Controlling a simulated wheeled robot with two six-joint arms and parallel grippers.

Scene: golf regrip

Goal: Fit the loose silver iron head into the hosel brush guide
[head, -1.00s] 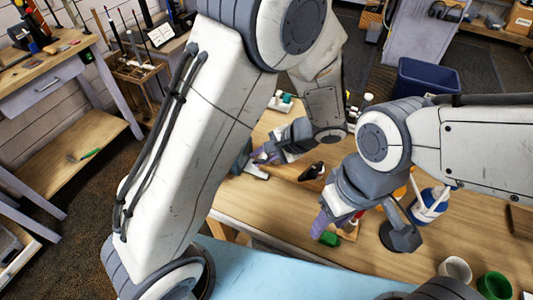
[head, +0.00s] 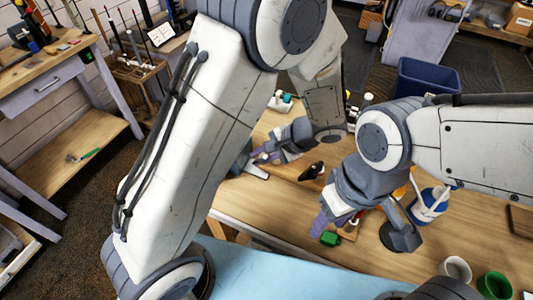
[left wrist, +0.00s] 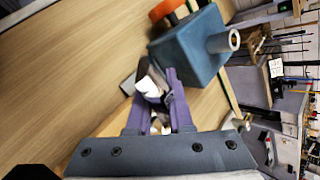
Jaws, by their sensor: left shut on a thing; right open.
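My left gripper (head: 262,157) is low over the far left part of the bench. In the left wrist view its purple fingers (left wrist: 153,92) are shut on a small silver-white piece, apparently the iron head (left wrist: 147,86), partly hidden by the fingers. Just beyond the fingertips stands a blue block (left wrist: 188,48) with a short metal tube (left wrist: 234,39) and an orange knob (left wrist: 166,9); I cannot tell whether it is the hosel brush guide, or whether the held piece touches it. My right gripper (head: 335,218) is open over the front of the bench, near a green object (head: 330,239).
A black object (head: 311,171) lies on the bench between the grippers. A white-and-blue bottle (head: 429,206), a white cup (head: 455,269) and a green cup (head: 494,286) stand at right. A blue bin (head: 432,80) is behind. Bare wood lies around the right cups.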

